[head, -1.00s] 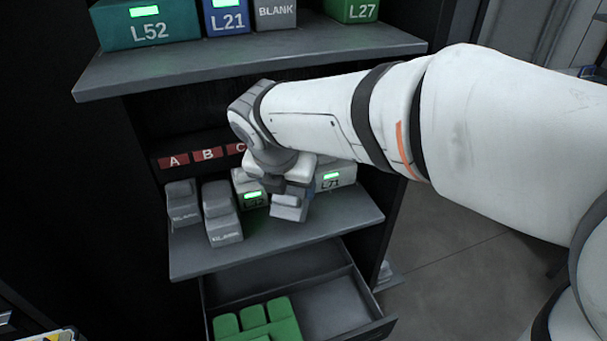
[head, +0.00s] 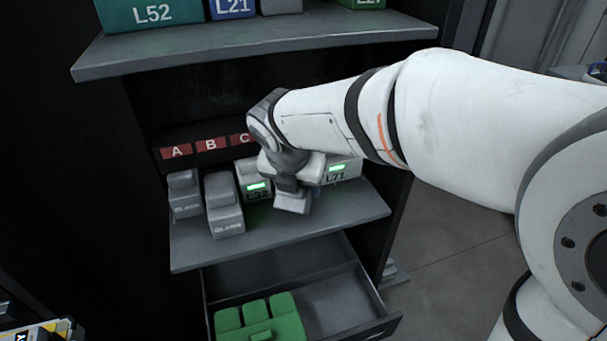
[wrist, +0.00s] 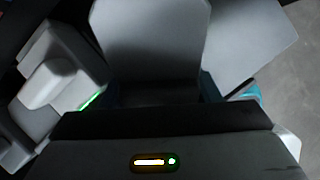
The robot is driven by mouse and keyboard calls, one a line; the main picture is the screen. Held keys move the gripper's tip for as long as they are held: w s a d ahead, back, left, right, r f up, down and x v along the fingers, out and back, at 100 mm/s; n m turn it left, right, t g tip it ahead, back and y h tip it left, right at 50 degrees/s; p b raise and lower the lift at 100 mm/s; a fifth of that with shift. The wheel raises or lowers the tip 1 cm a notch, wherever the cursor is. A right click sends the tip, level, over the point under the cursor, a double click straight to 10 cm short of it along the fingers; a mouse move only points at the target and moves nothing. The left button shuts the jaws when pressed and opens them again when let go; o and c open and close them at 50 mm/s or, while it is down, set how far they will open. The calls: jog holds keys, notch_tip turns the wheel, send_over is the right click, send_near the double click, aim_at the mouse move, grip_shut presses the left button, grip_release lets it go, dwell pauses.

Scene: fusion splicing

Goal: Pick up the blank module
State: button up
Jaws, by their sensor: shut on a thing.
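My gripper (head: 292,190) reaches down at the lower shelf, between a light module marked L32 (head: 252,183) and a white module marked L71 (head: 345,172). It is shut on a grey module (wrist: 150,45), which fills the space ahead of the jaws in the wrist view. No label shows on this module, and my gripper hides most of it in the head view.
The lower shelf (head: 290,243) has bare room along its front. Red tags A, B and C (head: 210,143) line its back. The upper shelf (head: 260,45) overhangs with several modules. Below, an open drawer (head: 340,290) holds green modules (head: 258,315).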

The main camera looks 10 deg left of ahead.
jog(key=c, duration=0.3)
jog(key=shift+r, duration=0.1)
